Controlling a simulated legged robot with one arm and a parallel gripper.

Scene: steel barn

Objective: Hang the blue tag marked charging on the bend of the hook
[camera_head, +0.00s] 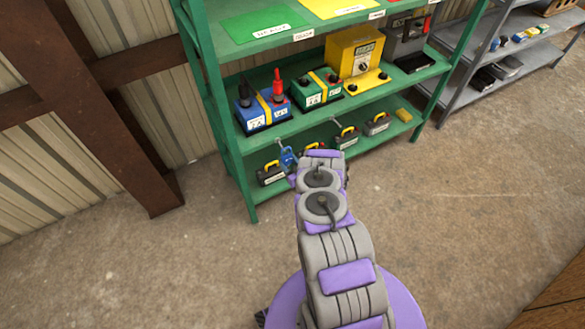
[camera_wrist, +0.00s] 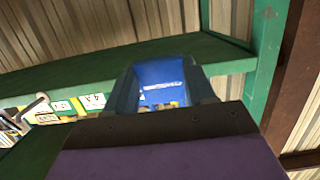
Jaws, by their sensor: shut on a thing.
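The blue tag (camera_head: 288,158) shows in the head view at the front of the lower shelf, just beyond the end of my arm. In the wrist view the tag (camera_wrist: 165,72) stands between the fingers of my gripper (camera_wrist: 165,95), which is shut on it. A pale line of print crosses the tag, too small to read. A small grey hook (camera_head: 281,142) sticks out from the middle shelf's front edge, just above the tag and apart from it as far as I can tell. A grey rod end (camera_wrist: 38,103) at the left of the wrist view may be a hook.
The green rack (camera_head: 216,120) holds a blue unit (camera_head: 262,112), a green unit (camera_head: 316,92) and a yellow unit (camera_head: 353,55) on its middle shelf. Several dark boxes with yellow handles stand on the lower shelf. A rusty post (camera_head: 140,150) stands left. The floor (camera_head: 450,210) right is clear.

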